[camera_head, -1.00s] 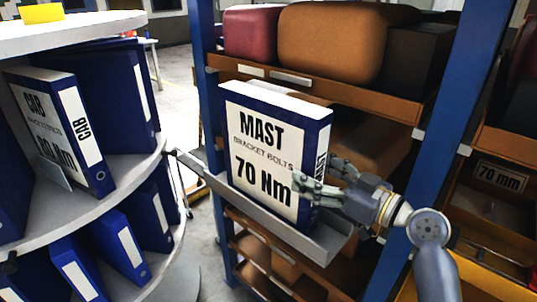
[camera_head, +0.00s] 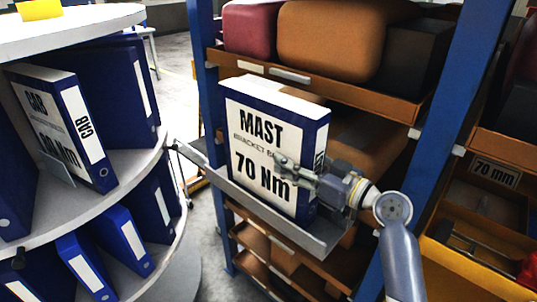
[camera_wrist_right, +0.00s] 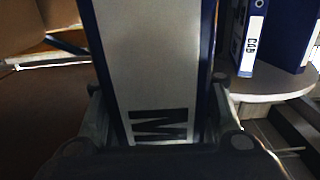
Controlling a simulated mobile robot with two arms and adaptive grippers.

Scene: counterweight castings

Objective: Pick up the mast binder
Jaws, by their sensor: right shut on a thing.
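The mast binder (camera_head: 258,122) is blue with a white cover reading "MAST" and "70 Nm". It stands upright on a narrow grey ledge (camera_head: 270,226) in front of the rack. My right gripper (camera_head: 302,176) comes in from the right at the spine side, one finger lying across the cover; the other finger is hidden behind the binder. In the right wrist view the binder's pale spine (camera_wrist_right: 145,65) with a black "M" sits between the two fingers. The gripper is shut on the binder. I see no gap between binder and ledge. My left gripper is not in view.
A round grey shelf unit (camera_head: 100,195) with a CAB binder (camera_head: 75,130) and several other blue binders stands at the left. Behind is a blue-posted rack (camera_head: 205,60) with brown and dark red castings. A yellow bin (camera_head: 465,270) is at lower right.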

